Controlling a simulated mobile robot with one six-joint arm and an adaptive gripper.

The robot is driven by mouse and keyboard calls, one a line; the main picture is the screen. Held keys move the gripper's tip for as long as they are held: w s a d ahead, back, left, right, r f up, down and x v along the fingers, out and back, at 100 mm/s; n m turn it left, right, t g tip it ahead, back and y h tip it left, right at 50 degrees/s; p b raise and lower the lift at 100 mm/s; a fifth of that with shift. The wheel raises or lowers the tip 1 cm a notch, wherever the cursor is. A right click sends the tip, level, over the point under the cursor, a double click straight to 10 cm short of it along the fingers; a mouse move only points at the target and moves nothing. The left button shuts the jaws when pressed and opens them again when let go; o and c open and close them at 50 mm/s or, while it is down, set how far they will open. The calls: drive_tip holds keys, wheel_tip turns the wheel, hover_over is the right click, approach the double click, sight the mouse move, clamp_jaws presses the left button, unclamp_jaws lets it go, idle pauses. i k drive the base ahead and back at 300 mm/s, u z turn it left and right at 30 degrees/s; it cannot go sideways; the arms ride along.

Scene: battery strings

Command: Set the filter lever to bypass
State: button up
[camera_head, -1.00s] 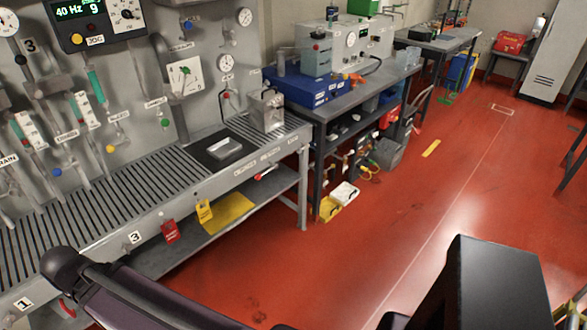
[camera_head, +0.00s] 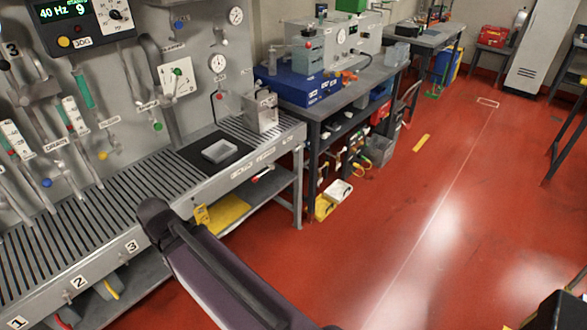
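The filter lever cannot be picked out with certainty. A white square plate with a small dial or lever (camera_head: 177,77) is on the grey wall panel (camera_head: 130,75), and its lettering is too small to read. Several small levers and valves with coloured knobs are on the same panel, including a green knob (camera_head: 157,126), a yellow knob (camera_head: 103,155) and a blue knob (camera_head: 47,183). My gripper is not in view. A dark purple link of my arm crosses the lower middle and hides part of the bench front.
A slatted grey bench (camera_head: 60,228) runs below the panel, with a light tray (camera_head: 220,151) on a black mat and a metal box (camera_head: 261,111) at its far end. A blue case (camera_head: 297,87) is on the bench beyond. The red floor (camera_head: 390,225) at right is mostly clear.

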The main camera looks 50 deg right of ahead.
sight(254, 179)
drive_tip(key=z, duration=1.2)
drive_tip(key=k, duration=1)
drive_tip(key=i, duration=0.9)
